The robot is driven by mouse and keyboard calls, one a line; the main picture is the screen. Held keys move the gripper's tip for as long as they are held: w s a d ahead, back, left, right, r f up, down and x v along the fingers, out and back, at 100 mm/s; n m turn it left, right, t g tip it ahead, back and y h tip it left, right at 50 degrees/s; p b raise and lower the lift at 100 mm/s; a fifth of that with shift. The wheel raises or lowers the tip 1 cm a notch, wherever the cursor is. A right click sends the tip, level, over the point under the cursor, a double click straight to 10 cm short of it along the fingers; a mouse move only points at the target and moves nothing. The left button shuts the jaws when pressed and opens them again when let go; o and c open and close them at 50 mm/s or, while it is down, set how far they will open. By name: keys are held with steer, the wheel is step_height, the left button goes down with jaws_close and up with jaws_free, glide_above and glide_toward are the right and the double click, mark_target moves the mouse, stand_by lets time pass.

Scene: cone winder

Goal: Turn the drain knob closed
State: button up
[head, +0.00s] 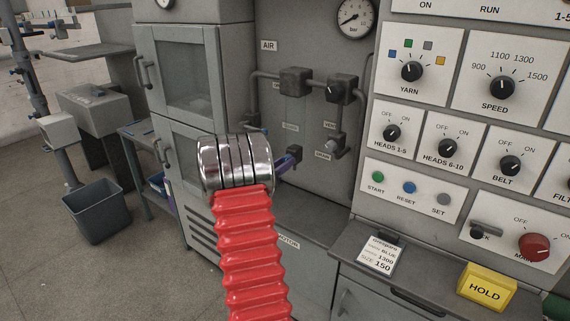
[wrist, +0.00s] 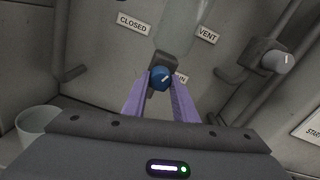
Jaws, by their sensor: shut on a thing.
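The drain knob (wrist: 160,77) is a small blue round knob with a pale pointer line, on a dark valve body in the middle of the wrist view. The line seems to slant toward the upper right. My gripper (wrist: 161,84) has its purple fingers shut on the knob, one on each side. A CLOSED label (wrist: 132,22) is on the panel above left. The drain label (wrist: 181,77) is partly hidden by the right finger. In the head view my gripper (head: 287,162) reaches the valve below the DRAIN label (head: 322,155); the knob is hidden there.
A pale cup-like container (wrist: 36,121) is at lower left. In the head view, a cabinet (head: 183,75) stands left of the valves and the control panel (head: 470,120) right.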

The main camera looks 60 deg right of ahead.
steer(key=shift+a+f+n, duration=0.1)
steer(key=shift+n, duration=6.9)
steer(key=o, duration=0.8)
steer(key=shift+c, duration=0.2)
steer(key=shift+o, duration=1.4)
